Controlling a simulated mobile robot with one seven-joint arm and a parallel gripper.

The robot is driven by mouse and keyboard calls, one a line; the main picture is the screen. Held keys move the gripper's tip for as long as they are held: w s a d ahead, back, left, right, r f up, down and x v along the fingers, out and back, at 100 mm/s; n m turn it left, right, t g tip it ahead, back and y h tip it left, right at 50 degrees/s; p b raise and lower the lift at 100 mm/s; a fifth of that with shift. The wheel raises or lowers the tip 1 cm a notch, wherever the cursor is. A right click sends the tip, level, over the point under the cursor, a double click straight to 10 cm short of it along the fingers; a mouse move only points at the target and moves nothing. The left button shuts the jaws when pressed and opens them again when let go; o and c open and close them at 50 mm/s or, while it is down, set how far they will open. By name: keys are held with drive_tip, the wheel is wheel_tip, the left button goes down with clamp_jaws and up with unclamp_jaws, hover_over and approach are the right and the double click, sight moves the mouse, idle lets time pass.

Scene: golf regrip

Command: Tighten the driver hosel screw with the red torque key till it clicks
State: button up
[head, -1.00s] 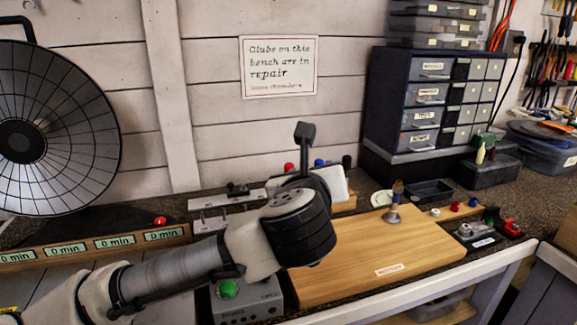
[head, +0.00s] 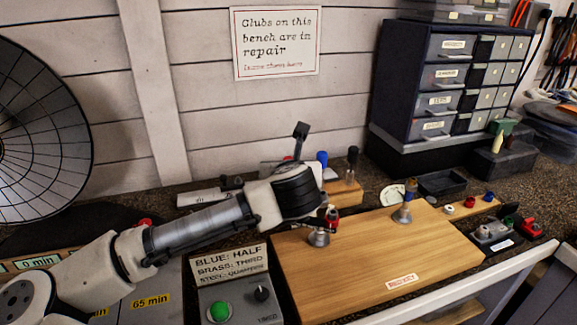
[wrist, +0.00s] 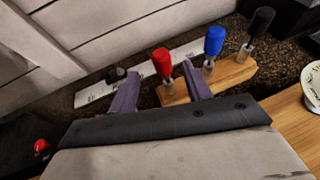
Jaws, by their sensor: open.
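The red torque key (wrist: 163,63) stands upright in a wooden rack (wrist: 236,73) in the wrist view. My gripper (wrist: 160,70) is open, with its two purple fingers on either side of the red handle in that picture; I cannot tell whether the fingers reach around it. In the head view my wrist hides the red key and the fingers. A metal fixture (head: 318,236) with a red part and another fixture (head: 404,213) with a brass-coloured top stand on the wooden board (head: 380,262). I cannot make out the hosel screw.
A blue-handled key (wrist: 214,40) and a black-handled key (wrist: 262,22) stand to the right in the same rack. A grey box with a green button (head: 218,311) sits left of the board. A drawer cabinet (head: 450,85) stands at the back right. The board's middle is clear.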

sight(289, 157)
drive_tip(key=x, duration=0.1)
drive_tip(key=p+x, duration=0.1)
drive_tip(key=x, duration=0.1)
drive_tip(key=p+x, duration=0.1)
drive_tip(key=shift+w+d+r, duration=0.15)
drive_tip(key=shift+w, duration=0.35)
drive_tip(key=shift+w+f, duration=0.25)
drive_tip(key=shift+w, duration=0.1)
clamp_jaws()
drive_tip(key=shift+r, duration=0.15)
